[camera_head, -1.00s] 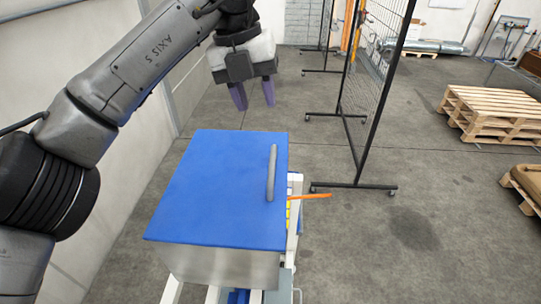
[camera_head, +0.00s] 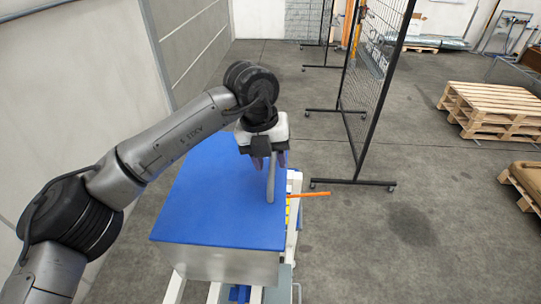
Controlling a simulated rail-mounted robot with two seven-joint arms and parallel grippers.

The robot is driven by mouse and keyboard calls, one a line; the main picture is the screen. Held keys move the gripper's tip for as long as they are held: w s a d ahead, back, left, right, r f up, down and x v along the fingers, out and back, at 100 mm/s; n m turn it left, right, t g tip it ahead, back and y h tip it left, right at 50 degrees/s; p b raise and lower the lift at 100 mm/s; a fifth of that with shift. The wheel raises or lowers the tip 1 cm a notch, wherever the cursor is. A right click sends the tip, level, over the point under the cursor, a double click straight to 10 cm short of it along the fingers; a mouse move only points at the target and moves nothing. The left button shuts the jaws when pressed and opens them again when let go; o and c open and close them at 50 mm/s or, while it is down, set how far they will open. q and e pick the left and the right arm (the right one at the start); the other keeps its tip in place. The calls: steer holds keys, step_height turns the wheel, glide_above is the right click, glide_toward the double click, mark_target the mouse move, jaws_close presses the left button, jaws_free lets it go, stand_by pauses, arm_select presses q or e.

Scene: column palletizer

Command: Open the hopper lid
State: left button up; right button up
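The hopper is a metal box (camera_head: 225,264) with a flat blue lid (camera_head: 215,205) lying closed on top. A grey bar handle (camera_head: 270,185) stands along the lid's right side. My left gripper (camera_head: 269,160) points down at the far end of the handle, its purple fingers partly hidden behind its own body. The fingers appear to be around or just beside the handle's far end; whether they touch it or close on it cannot be made out. My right gripper is not in view.
A white frame (camera_head: 292,215) with an orange lever (camera_head: 310,195) stands right of the hopper. A black mesh fence (camera_head: 365,90) stands behind on the right. Wooden pallets (camera_head: 492,107) are stacked at far right. The wall is close on the left; floor between fence and pallets is clear.

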arm_select(q)
steer(key=shift+f, duration=0.25)
jaws_close()
stand_by(0.3)
